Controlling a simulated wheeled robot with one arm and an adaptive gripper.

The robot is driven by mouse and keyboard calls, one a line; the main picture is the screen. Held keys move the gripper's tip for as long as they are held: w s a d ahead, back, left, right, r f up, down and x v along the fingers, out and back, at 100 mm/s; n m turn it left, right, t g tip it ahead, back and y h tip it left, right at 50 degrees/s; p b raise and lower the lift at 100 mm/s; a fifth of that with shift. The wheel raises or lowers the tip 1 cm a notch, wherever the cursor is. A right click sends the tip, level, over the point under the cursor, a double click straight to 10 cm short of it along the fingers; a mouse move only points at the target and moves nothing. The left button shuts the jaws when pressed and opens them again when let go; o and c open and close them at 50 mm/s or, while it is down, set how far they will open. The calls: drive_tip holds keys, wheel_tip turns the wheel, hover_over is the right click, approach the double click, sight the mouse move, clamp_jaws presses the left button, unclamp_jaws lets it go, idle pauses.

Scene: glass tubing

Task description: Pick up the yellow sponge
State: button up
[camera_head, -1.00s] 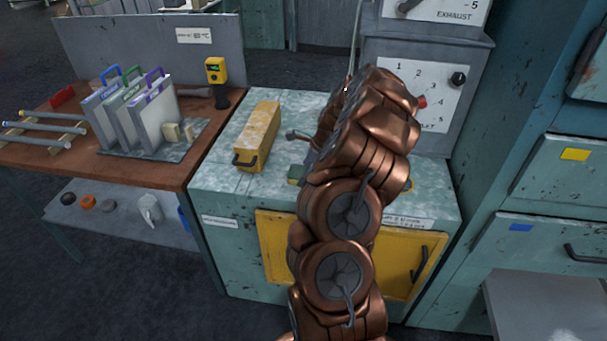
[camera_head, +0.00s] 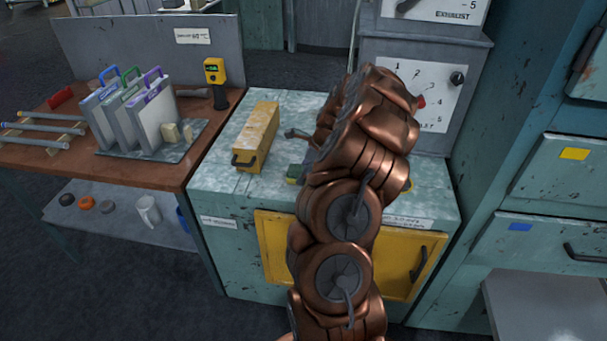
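A small block with a dark green top and a yellowish edge (camera_head: 295,173) lies on the worn pale green bench top, just left of my copper-coloured arm. It may be the sponge, and my arm seems to cover part of it. My arm rises through the middle of the view and leans over the bench. My gripper does not show; it is hidden behind the arm's upper links, so its fingers and hold cannot be seen.
A worn yellow box with a dark handle (camera_head: 256,138) stands on the bench, left of the block. A grey metal piece (camera_head: 297,133) shows beside my arm. A control cabinet (camera_head: 430,92) stands behind. A wooden table (camera_head: 120,172) on the left holds panels, tubes and pale blocks.

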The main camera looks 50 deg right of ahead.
sight(301, 171)
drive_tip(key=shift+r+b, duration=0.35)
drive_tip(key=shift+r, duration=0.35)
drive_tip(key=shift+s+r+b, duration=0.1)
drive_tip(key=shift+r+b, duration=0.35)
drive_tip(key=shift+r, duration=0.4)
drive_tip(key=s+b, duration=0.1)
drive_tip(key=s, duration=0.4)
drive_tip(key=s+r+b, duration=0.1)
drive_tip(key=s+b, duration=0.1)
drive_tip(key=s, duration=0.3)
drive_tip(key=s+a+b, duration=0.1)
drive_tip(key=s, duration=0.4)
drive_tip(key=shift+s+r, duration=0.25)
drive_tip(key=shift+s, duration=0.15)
